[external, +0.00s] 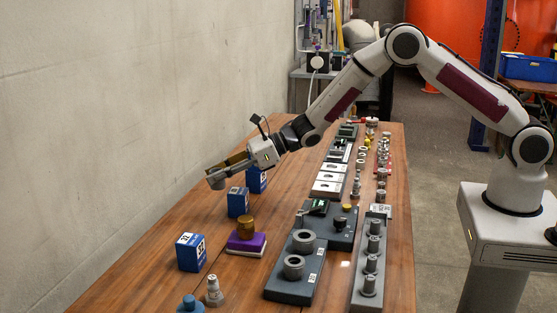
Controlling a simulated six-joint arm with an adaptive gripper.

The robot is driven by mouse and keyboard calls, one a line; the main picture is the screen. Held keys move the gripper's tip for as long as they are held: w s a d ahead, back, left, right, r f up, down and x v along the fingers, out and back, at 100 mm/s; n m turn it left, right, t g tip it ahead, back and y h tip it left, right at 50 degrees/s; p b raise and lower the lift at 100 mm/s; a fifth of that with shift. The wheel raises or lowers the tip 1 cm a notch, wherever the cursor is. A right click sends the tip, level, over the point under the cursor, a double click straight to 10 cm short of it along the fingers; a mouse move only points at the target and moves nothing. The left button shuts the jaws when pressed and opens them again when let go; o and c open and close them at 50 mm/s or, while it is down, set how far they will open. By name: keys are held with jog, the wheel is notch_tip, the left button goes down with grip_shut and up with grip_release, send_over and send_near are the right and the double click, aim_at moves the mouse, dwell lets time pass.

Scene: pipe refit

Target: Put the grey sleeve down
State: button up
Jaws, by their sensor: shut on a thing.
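My gripper (219,174) is at the left of the table, its fingers pointing left. It is shut on a short grey sleeve (216,182), which sits at the fingertips. The sleeve appears to be held above the wooden table (165,265), apart from the things around it. The fingers hide part of the sleeve, so its exact tilt is hard to tell.
Blue boxes (191,252) stand below and right of my gripper. A brass cylinder (247,228) stands on a purple block (246,243). A dark plate (290,288) holds grey rings. A grey rack (369,303) holds several cylinders. Bare wood lies at the left, beside the wall.

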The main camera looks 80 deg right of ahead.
jog(key=w+a+m+h, duration=0.1)
jog(key=w+a, duration=0.3)
jog(key=a, duration=0.3)
jog(key=shift+a, duration=0.25)
jog(key=shift+f, duration=3.05)
jog(key=shift+f, duration=0.1)
jog(key=shift+f, duration=1.75)
jog(key=shift+f, duration=0.15)
jog(key=o, duration=1)
